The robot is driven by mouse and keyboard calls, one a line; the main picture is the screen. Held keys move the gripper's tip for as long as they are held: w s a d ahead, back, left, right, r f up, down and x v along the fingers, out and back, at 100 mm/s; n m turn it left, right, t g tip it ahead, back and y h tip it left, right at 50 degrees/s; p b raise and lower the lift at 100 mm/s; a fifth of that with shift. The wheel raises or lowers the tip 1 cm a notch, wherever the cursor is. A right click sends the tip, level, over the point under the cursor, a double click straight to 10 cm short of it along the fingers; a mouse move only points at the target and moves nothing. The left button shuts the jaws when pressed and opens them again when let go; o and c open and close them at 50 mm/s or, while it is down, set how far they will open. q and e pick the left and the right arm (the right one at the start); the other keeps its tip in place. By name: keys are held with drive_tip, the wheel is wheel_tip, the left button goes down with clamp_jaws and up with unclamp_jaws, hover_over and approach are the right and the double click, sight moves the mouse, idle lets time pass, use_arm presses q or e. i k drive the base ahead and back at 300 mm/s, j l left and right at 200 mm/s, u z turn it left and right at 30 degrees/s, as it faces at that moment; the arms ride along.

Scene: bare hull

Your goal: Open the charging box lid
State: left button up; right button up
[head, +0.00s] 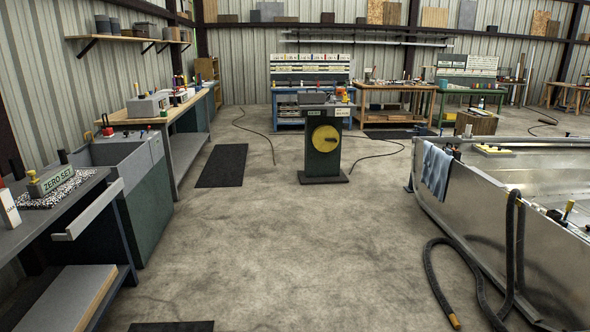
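No box in view can be clearly made out as the charging box, and no label with that name is legible. A grey box (148,105) sits on the wooden workbench at the left; I cannot tell whether it has a lid. A dark grey box-like item (313,97) rests on top of the dark green pedestal (322,165), which has a yellow disc on its front. Neither of my grippers shows in the head view.
A metal hull (500,238) with a blue cloth (437,171) and a black hose (432,272) stands at the right. A grey bench (55,205) with a "ZERO SET" block is at the left. Cables lie near the pedestal. The middle concrete floor (290,240) is clear.

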sight(304, 97)
drive_tip(key=i, duration=4.8)
drive_tip(key=i+z, duration=0.1)
drive_tip(key=i, duration=0.55)
drive_tip(key=i+j+z, duration=0.15)
drive_tip(key=i, duration=0.55)
drive_tip(key=i+j+z, duration=0.1)
drive_tip(key=i, duration=0.55)
drive_tip(key=j, duration=0.1)
